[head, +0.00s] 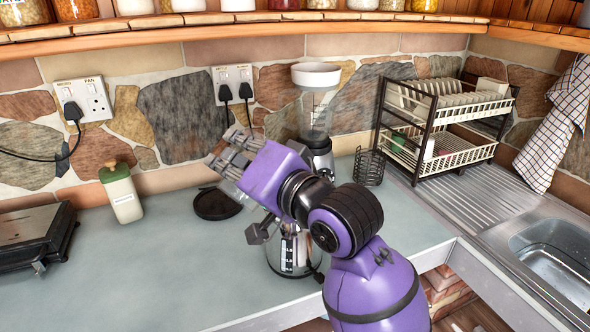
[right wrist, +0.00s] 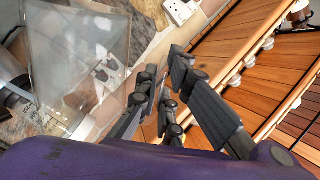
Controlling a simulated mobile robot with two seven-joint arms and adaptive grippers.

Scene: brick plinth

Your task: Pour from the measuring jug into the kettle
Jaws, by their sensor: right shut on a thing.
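My right gripper (head: 237,148) is shut on the clear measuring jug (head: 229,172), above the counter at picture centre. The jug's outline is faint in the head view, partly hidden by my gripper and wrist. In the right wrist view the see-through jug (right wrist: 80,50) fills the upper left, beside my gripper's fingers (right wrist: 172,100). The kettle (head: 288,256), glass-sided with dark level marks, stands on the counter below my right wrist, which hides its upper part. What the jug holds cannot be made out. My left gripper is not in view.
A black round lid (head: 216,204) lies on the counter left of the kettle. Behind stand a blender-like appliance (head: 316,110), a wire holder (head: 369,167) and a dish rack (head: 440,125). A bottle (head: 122,194) and a dark appliance (head: 35,238) stand left. The front-left counter is clear.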

